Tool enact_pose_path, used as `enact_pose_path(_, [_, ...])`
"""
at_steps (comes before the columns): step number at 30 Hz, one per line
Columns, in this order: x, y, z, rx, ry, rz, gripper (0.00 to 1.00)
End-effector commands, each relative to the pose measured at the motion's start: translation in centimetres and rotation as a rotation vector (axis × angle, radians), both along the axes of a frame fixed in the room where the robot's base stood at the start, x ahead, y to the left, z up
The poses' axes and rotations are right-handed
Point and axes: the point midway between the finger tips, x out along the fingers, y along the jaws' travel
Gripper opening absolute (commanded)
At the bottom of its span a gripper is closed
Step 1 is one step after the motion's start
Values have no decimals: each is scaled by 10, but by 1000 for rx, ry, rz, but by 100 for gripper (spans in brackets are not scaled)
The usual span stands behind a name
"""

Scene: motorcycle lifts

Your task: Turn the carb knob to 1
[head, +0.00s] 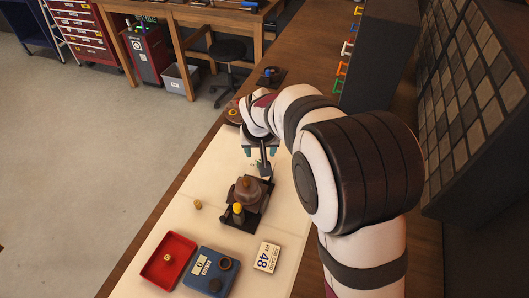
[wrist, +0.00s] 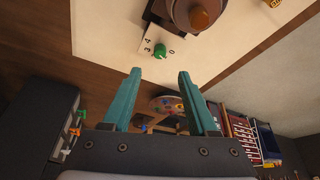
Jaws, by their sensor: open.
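In the wrist view a small green knob (wrist: 160,50) sits on a pale dial plate (wrist: 148,40) with printed digits; 3, 4 and 0 can be made out. Which digit the knob points to is too small to tell. The brown carburettor body (wrist: 183,9) is just beyond it, and it also shows in the head view (head: 249,190) on a black base. My gripper (wrist: 160,74) is open and empty, its teal fingertips short of the green knob and to either side of it. In the head view my gripper (head: 260,152) is behind the carburettor, and the green knob cannot be made out.
A red tray (head: 153,276) with a small brass piece, a blue box (head: 194,281) showing 0 and a white card (head: 267,257) marked 48 are at the near end of the bench. A brass piece (head: 197,204) stands left of the carburettor. Pale mat between them is bare.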

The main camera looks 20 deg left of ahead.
Motion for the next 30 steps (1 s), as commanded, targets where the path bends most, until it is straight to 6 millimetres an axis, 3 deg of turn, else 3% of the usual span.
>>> enact_pose_path(3, [12,4,-35,-2,4,-1,59])
enact_pose_path(9, [28,11,-74,-1,3,-3,59])
enact_pose_path(15, [33,13,-87,0,2,-3,59])
enact_pose_path(22, [33,13,-87,0,2,-3,59])
enact_pose_path(30, [33,13,-87,1,2,-4,10])
